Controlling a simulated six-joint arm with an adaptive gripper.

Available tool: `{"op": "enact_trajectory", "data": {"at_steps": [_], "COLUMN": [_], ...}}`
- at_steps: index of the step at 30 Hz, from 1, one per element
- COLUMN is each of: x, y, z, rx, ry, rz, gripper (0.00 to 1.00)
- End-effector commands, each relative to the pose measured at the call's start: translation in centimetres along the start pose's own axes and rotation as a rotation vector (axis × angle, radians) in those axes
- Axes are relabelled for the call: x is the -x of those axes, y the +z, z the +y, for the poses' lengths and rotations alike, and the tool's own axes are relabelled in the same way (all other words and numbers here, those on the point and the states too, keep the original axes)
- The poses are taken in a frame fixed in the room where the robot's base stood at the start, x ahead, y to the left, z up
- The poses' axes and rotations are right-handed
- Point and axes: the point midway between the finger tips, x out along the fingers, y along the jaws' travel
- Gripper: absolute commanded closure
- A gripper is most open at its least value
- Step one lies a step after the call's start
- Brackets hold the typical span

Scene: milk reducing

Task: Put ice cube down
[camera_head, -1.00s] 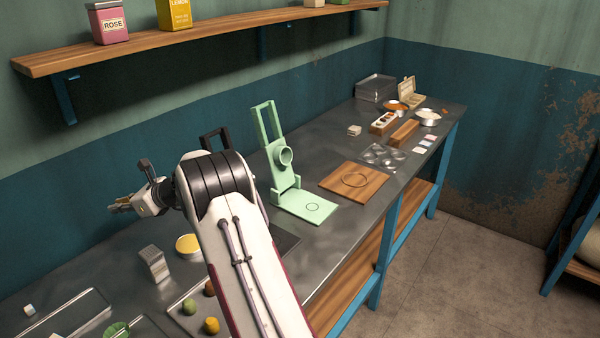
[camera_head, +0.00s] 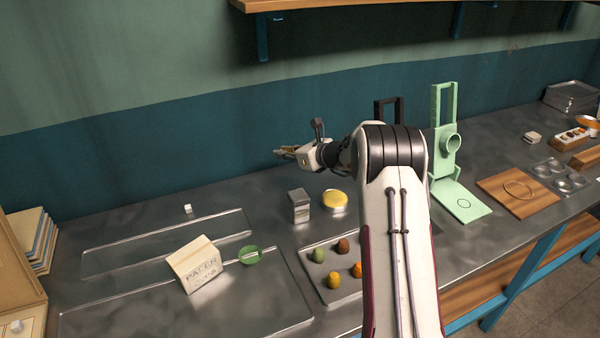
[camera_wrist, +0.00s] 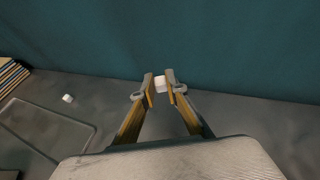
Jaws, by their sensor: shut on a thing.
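My gripper (camera_wrist: 160,86) is shut on a small white ice cube (camera_wrist: 161,84), held between its two fingertips in the wrist view. In the head view my gripper (camera_head: 284,153) is above the back of the metal table, near the wall, pointing left. The held cube is too small to make out there. A second white cube (camera_head: 187,208) rests on the table to the left, by the back edge of a flat tray. It also shows in the wrist view (camera_wrist: 68,98), left of my gripper and apart from it.
A metal block (camera_head: 299,206) and a yellow round dish (camera_head: 334,200) stand below my gripper. The table (camera_head: 240,188) between cube and block is clear.

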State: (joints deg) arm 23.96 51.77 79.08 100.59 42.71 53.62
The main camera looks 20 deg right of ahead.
Motion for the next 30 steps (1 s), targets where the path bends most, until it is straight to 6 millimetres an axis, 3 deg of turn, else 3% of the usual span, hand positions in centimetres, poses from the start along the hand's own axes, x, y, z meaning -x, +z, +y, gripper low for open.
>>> {"op": "enact_trajectory", "data": {"at_steps": [10,24,30], "x": [-1.7,-2.0,-2.6], "y": [-4.2,-4.8,-6.3], "z": [0.1,0.0,0.1], "rx": [-0.001,-0.001,-0.003], "ry": [0.001,0.000,0.001], "rz": [0.002,0.001,0.003], "gripper": [0.94,0.94,0.94]}}
